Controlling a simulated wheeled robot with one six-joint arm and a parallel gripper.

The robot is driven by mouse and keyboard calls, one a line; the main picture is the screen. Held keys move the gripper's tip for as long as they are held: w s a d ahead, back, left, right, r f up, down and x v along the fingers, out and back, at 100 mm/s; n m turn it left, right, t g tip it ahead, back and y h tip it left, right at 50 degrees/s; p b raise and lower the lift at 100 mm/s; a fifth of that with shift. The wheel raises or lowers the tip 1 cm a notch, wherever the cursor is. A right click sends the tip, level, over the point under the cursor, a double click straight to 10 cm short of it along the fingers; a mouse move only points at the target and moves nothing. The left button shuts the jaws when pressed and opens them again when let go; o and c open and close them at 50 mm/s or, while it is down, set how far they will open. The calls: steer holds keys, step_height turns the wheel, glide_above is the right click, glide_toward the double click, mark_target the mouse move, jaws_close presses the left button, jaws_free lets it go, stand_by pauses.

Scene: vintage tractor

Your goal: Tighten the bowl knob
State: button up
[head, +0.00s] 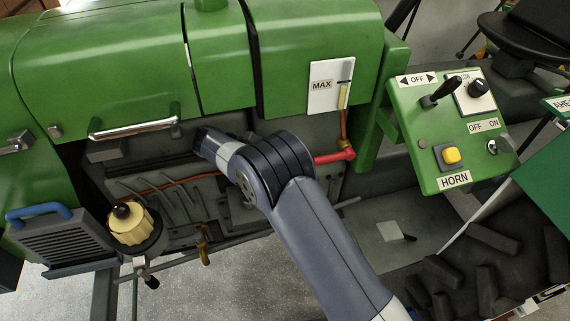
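A cream-yellow ribbed bowl-like part (132,226) sits in a dark holder at the lower left of the head view. A small black knob (121,211) stands on top of it. Below the holder a dark knob-like end (152,282) sticks out; I cannot tell which of these is the bowl knob. My arm reaches in from the bottom right, and its dark far end with my gripper (205,140) is at the engine side, up and right of the cream part and apart from it. The fingertips are hidden or too dark to tell open from shut.
The green hood with a chrome handle (132,128) lies above. A grey finned box with a blue handle (40,212) stands left of the cream part. A red lever (335,156), a MAX gauge (331,87) and a green HORN panel (445,135) are at right.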

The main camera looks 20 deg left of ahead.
steer(key=shift+w+r, duration=0.1)
steer(key=shift+r, duration=0.05)
steer(key=o, duration=0.7)
steer(key=shift+o, duration=1.3)
